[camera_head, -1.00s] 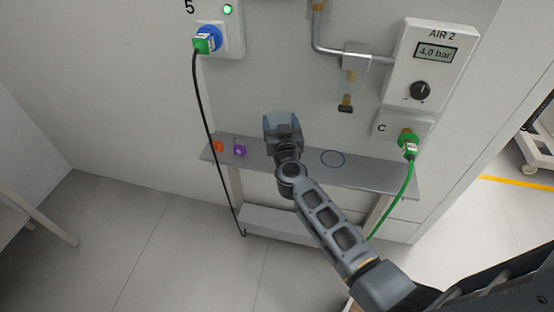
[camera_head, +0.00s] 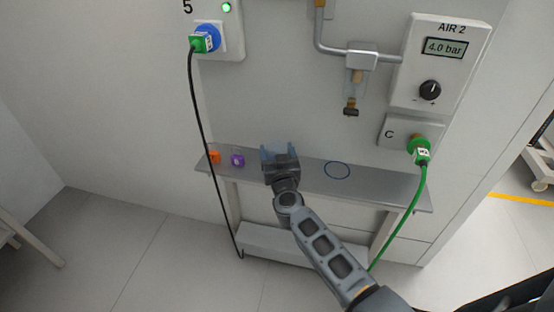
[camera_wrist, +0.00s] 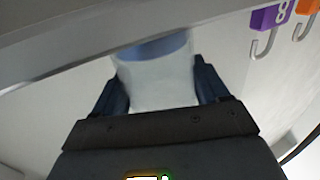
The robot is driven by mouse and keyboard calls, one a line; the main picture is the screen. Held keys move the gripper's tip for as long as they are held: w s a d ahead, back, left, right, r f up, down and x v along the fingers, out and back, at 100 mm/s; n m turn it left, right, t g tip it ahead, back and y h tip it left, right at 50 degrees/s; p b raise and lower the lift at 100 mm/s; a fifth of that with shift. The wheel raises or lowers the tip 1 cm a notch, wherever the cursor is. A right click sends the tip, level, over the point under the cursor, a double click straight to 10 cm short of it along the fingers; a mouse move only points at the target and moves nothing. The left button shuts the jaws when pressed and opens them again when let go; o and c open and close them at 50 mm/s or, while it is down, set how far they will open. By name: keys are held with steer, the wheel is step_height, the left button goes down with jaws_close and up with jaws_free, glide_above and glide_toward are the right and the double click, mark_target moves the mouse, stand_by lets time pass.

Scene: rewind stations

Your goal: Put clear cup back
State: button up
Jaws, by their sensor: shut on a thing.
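The clear cup (camera_wrist: 157,80) is between my gripper's two fingers in the wrist view. It is see-through, with a blue band at its far end. In the head view my gripper (camera_head: 279,152) is at the grey shelf (camera_head: 395,190), left of the blue ring mark (camera_head: 337,170). The cup is too faint there to make out well. I cannot tell whether it touches the shelf. The pipe fitting (camera_head: 358,62) on the wall, up and right of my gripper, has a brownish part hanging under it.
An orange tag (camera_head: 214,157) and a purple tag (camera_head: 237,160) are at the shelf's left end; the wrist view shows hooks on them. A black cable (camera_head: 205,135) and a green cable (camera_head: 418,210) hang at either side. The shelf's right part is clear.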

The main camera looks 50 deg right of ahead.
steer(key=shift+f, duration=0.3)
steer(key=shift+f, duration=0.1)
steer(key=o, duration=1.1)
steer(key=shift+r, duration=0.25)
steer(key=p+v, duration=0.2)
steer(key=v, duration=1)
